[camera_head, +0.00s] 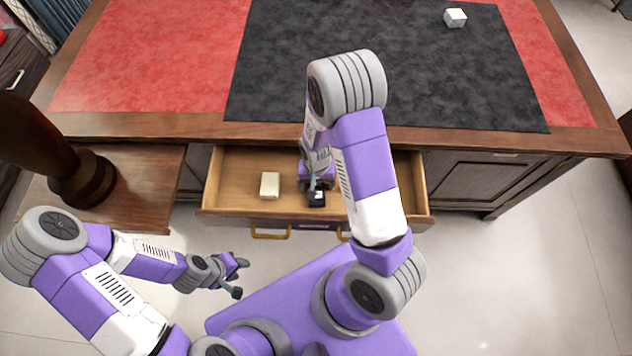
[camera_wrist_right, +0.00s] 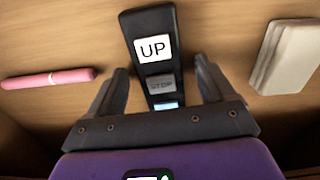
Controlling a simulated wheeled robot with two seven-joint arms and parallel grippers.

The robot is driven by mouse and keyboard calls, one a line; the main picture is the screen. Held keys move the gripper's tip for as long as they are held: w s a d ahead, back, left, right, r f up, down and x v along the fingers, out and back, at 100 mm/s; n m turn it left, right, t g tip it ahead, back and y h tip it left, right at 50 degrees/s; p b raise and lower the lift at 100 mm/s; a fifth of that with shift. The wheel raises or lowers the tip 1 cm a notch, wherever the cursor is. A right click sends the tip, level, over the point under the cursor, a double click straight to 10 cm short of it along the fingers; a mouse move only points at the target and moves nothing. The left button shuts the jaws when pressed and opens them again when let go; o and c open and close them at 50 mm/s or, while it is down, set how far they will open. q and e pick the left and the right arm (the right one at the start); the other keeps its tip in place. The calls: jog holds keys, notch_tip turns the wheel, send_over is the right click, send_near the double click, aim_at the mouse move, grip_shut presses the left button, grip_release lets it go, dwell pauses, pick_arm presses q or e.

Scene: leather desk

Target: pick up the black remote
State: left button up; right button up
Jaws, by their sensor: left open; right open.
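The black remote (camera_wrist_right: 155,60) lies in the open wooden drawer, with a white UP label, a grey STOP button and a light blue button in the right wrist view. In the head view, the remote (camera_head: 317,199) shows only in part, near the drawer's front. My right gripper (camera_wrist_right: 160,80) is open, with one finger on each side of the remote. I cannot tell whether the fingers touch it. The gripper also shows in the head view (camera_head: 316,186).
The drawer (camera_head: 235,168) also holds a cream block (camera_head: 270,185), seen right of the remote in the wrist view (camera_wrist_right: 287,57), and a pink pen-like stick (camera_wrist_right: 48,79). A white cube (camera_head: 455,17) is on the black desk mat (camera_head: 440,75). Drawer walls surround the right gripper.

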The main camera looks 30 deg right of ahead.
jog(key=c, duration=1.2)
jog(key=shift+r, duration=0.1)
